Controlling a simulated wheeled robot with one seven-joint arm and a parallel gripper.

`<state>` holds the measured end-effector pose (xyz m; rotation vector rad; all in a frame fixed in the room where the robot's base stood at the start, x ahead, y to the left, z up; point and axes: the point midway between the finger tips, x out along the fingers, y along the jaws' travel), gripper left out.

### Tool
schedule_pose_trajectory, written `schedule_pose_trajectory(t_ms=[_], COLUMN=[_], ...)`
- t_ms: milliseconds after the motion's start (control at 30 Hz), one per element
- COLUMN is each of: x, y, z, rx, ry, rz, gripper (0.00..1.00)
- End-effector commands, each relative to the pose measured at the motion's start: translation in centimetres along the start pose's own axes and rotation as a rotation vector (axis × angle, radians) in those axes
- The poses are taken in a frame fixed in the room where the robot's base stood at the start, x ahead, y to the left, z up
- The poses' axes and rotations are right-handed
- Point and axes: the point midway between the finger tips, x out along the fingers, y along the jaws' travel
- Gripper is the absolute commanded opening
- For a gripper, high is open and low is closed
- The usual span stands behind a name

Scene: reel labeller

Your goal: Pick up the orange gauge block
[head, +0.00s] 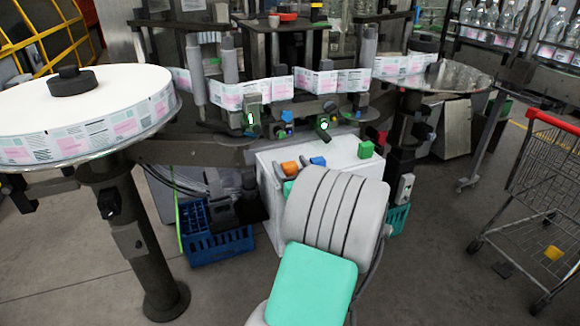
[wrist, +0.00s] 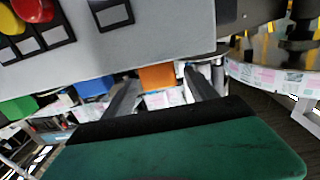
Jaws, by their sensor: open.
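The orange gauge block (head: 290,168) stands on top of a white cabinet (head: 264,190) in the head view, near its left side. In the wrist view the orange block (wrist: 157,77) shows in the gap between the two dark fingers of my gripper (wrist: 160,84). My gripper is open, with one finger on each side of the block in that picture. I cannot tell whether the fingertips reach around it or stop short; no contact is visible.
A blue block (head: 318,161) stands close to the right of the orange one, and a green block (head: 365,150) sits further right. The labelling machine and its label web (head: 290,86) rise behind. A reel table (head: 60,145) is left, a cart (head: 545,175) right.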

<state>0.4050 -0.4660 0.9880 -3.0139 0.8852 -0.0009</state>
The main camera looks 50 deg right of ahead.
Motion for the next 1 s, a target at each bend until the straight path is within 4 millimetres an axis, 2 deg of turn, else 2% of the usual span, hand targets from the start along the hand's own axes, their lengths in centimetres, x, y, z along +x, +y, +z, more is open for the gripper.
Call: schedule_pose_trajectory(t_ms=[100, 267, 1000], x=[0.82, 0.79, 0.76], y=[-0.07, -0.04, -0.06], z=[0.03, 0.09, 0.08], rx=[0.0, 0.0, 0.0], ry=[-0.001, -0.001, -0.001], rz=[-0.001, 0.0, -0.001], gripper=[0.66, 0.66, 0.06])
